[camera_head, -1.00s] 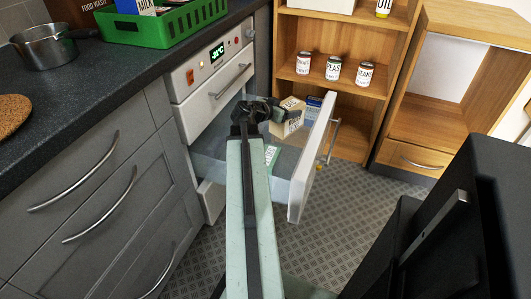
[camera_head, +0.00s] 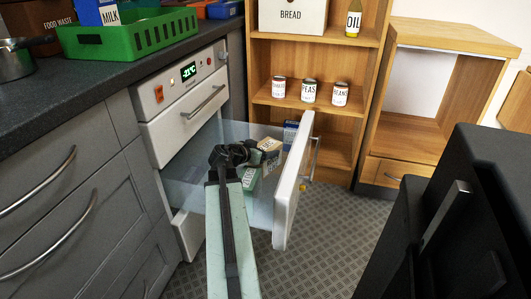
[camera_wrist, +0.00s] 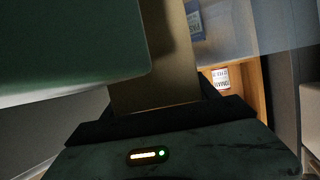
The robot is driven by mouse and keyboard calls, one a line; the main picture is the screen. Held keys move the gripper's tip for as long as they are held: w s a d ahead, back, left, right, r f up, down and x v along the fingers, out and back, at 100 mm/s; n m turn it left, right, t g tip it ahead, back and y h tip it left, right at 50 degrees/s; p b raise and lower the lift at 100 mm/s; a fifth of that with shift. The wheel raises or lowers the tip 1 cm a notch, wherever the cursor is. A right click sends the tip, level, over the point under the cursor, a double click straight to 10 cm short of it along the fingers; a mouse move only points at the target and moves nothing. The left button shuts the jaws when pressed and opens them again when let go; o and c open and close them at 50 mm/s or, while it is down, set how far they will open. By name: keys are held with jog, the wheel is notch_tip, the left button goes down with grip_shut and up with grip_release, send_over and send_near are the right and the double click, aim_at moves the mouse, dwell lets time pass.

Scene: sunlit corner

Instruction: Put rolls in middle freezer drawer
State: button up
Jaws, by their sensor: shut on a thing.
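My gripper (camera_head: 238,153) is shut on a cream-and-tan box (camera_head: 269,147), its label too small to read surely. The box's plain tan side (camera_wrist: 150,65) fills the middle of the wrist view, up against my gripper. In the head view, gripper and box are inside the open middle freezer drawer (camera_head: 290,192), which has clear side walls and a white front. I cannot tell whether the box touches the drawer floor. A blue box (camera_head: 290,133) is behind it, and a pale green pack (camera_head: 251,178) lies lower in the drawer, partly hidden by my arm.
The shut upper drawer front (camera_head: 187,117) is above the open drawer. A counter with a green crate (camera_head: 130,38) is at the left. A wooden shelf with cans (camera_head: 309,91) stands behind. Patterned floor lies open right of the drawer.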

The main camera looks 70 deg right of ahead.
jog(key=shift+f+b, duration=0.65)
jog(key=o, duration=1.7)
jog(key=shift+r, duration=0.2)
